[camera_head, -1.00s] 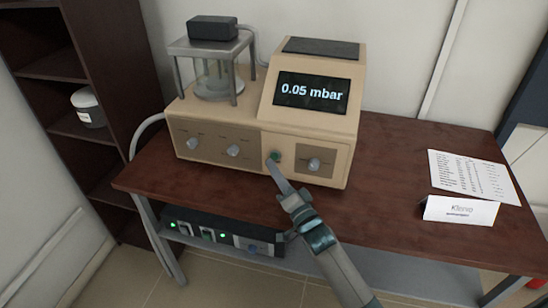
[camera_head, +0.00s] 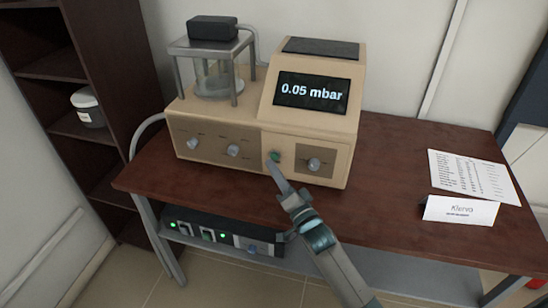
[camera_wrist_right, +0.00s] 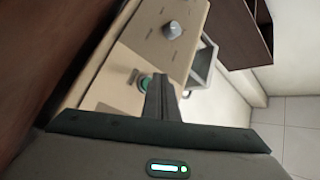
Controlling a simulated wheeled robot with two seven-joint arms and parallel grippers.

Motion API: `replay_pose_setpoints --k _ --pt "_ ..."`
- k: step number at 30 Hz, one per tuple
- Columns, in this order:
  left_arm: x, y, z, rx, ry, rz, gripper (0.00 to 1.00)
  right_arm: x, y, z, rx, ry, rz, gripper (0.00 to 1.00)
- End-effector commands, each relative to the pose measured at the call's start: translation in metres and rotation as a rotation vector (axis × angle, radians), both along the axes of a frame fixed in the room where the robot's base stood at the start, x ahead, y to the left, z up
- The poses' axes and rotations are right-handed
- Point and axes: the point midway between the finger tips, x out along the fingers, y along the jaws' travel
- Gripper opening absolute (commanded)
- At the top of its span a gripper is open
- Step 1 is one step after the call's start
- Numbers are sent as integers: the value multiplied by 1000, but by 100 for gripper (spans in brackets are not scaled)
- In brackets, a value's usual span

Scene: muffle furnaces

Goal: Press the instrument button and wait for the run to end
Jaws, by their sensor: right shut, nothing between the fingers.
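The beige instrument (camera_head: 310,125) stands on the dark red table, and its screen (camera_head: 311,92) reads "0.05 mbar". A green button (camera_head: 274,156) sits on its front panel, between the knobs. My right gripper (camera_head: 273,167) is shut and empty, with its fingertips at or just below the button. I cannot tell whether they touch it. In the right wrist view the shut fingers (camera_wrist_right: 162,85) point at the panel and partly cover the green button (camera_wrist_right: 145,83). My left gripper is not in view.
A glass chamber (camera_head: 213,75) under a metal frame stands on the instrument's left part. A black unit (camera_head: 222,234) with green lights sits on the lower shelf. A name card (camera_head: 460,210) and a printed sheet (camera_head: 473,175) lie to the right. The table between is clear.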

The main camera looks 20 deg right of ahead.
Motion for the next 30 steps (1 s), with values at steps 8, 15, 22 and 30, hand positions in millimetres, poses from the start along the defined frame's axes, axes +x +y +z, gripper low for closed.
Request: replay_pose_setpoints --k 8,15,22,30 --pt "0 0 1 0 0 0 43 5 -4 0 -1 0 0 0" --pt "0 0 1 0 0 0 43 7 -5 0 0 0 0 0" --pt "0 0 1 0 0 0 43 7 -5 0 0 0 0 0" --pt "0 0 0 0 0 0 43 9 -6 0 0 0 0 0"
